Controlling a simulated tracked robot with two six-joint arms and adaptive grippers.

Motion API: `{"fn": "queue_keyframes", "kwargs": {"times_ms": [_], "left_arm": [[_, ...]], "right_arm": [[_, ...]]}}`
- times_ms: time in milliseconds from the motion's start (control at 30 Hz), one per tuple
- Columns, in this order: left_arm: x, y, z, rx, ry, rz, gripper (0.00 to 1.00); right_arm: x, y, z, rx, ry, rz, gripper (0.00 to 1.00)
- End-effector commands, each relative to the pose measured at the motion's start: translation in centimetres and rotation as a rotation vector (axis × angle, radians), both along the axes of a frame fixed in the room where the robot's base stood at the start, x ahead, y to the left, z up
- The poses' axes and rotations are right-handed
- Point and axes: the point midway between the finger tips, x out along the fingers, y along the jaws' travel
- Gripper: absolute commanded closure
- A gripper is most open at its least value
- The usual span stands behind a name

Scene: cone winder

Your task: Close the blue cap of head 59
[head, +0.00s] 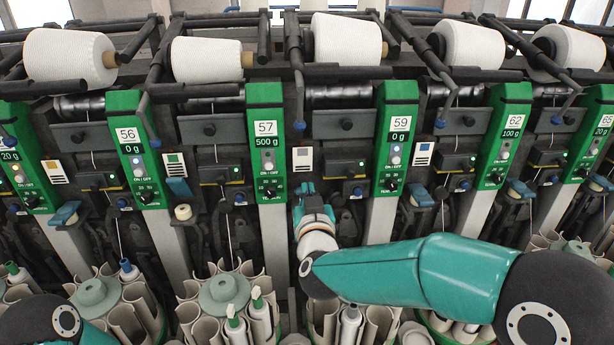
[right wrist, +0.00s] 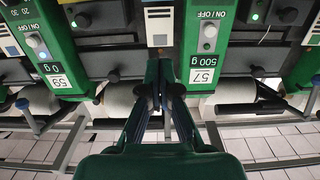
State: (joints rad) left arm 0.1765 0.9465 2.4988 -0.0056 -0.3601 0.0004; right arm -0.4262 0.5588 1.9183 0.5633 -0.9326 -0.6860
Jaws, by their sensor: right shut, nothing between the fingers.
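The head 59 panel (head: 395,140) is a green strip with a white number plate and a display reading 0 g. A blue cap (head: 421,196) sits just right of its lower end; I cannot tell for certain which head it belongs to, or how far it stands open. My right gripper (head: 306,190) is between panels 57 and 59, in front of the machine, left of that cap and apart from it. In the right wrist view, the right gripper (right wrist: 163,88) is shut and empty; panel 59 (right wrist: 52,50) shows upside down at left. My left gripper is out of view.
Panel 57 (head: 266,140) stands left of my right gripper. White yarn cones (head: 347,38) lie along the top. Round magazines with several tubes (head: 225,292) stand below. My right forearm crosses the lower right, covering part of the machine.

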Motion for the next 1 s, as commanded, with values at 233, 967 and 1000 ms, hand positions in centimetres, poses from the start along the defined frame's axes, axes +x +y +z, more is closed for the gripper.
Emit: {"fn": "queue_keyframes", "kwargs": {"times_ms": [233,967,1000], "left_arm": [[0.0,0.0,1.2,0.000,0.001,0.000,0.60],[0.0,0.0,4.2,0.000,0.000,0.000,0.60],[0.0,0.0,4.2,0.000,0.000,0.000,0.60]], "right_arm": [[3.1,0.0,-0.1,-0.001,0.001,-0.002,1.00],[8.2,0.0,-4.0,-0.001,-0.001,0.000,1.00],[8.2,0.0,-4.1,-0.001,-0.002,-0.001,1.00]]}}
